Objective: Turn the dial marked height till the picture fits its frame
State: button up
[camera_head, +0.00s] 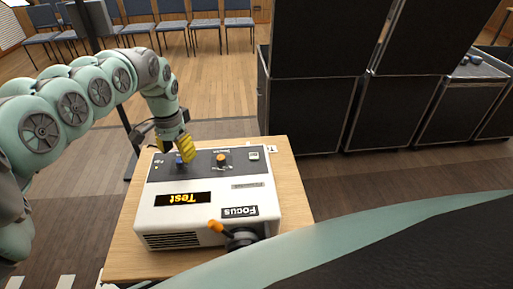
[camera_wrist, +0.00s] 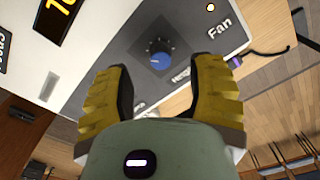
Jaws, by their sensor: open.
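A white projector-like box (camera_head: 205,222) with a grey top panel stands on a wooden table. A blue dial (camera_head: 179,161) sits on the panel, partly behind my gripper (camera_head: 180,152). In the wrist view the blue dial (camera_wrist: 159,58) lies between and just beyond my gripper's (camera_wrist: 163,72) two yellow fingers. The fingers are apart, with nothing held; I cannot tell whether they touch the dial.
An orange knob (camera_head: 222,157) is right of the blue dial. Black cases (camera_head: 308,110) stand behind right; chairs (camera_head: 206,24) stand at the back.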

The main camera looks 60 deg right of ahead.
aim_at(180, 160)
notch_tip(180, 160, up, 8)
jog(key=shift+r, duration=0.15)
dwell(0.6)
